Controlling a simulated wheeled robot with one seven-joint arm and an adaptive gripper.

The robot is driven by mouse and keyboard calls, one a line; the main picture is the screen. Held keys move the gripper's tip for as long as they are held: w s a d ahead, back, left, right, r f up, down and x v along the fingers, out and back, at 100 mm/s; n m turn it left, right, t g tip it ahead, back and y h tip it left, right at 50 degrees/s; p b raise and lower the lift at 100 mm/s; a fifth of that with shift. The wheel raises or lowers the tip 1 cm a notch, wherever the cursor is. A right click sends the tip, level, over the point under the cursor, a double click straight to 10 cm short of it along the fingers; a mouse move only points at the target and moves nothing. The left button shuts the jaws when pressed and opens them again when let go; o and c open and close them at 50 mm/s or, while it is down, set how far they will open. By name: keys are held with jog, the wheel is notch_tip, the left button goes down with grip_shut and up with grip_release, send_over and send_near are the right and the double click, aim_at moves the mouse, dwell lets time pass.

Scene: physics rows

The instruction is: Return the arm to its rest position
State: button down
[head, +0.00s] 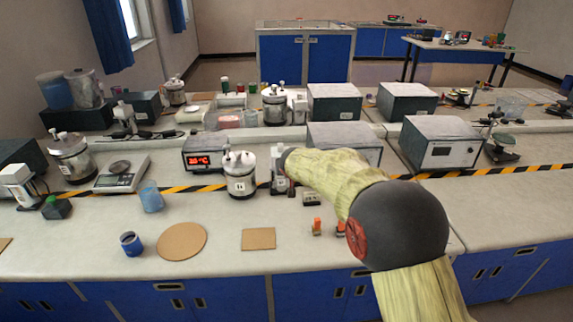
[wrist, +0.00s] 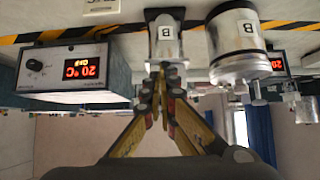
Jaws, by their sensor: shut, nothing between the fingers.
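My arm (head: 335,178) reaches from the lower right over the front bench in the head view, with a black joint. My gripper (wrist: 163,72) shows in the wrist view, with its yellow and dark fingers together and nothing between them. The fingertips are in front of a small metal-fronted device (wrist: 165,38) labelled B; I cannot tell whether they touch it. In the head view the fingers are hidden or too small to make out at the arm's far end.
A metal canister (wrist: 238,55) and a display box (wrist: 75,72) flank the gripper. The bench also bears a lidded canister (head: 240,178), a blue cup (head: 131,244), a round brown mat (head: 181,243), a square mat (head: 258,239) and small orange items (head: 316,227). Bare bench lies around the mats.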

jog(key=s+d+f+n+g+h, duration=0.1)
jog(key=s+d+f+g, duration=0.15)
jog(key=s, duration=0.45)
jog(key=s+d+f+n+g+h, duration=0.1)
jog(key=s+d+f+g, duration=0.2)
jog(key=s, duration=0.4)
jog(key=s+d+r, duration=0.2)
jog(key=s+r, duration=0.2)
jog(key=s, duration=0.9)
jog(key=s+d+r+m+y, duration=0.1)
jog(key=s+r, duration=0.4)
jog(key=s, duration=0.8)
jog(key=s+d+r+m+t+y, duration=0.1)
jog(key=s+d+r, duration=0.2)
jog(key=s, duration=1.1)
jog(key=shift+r+p, duration=0.35)
jog(key=shift+r, duration=0.35)
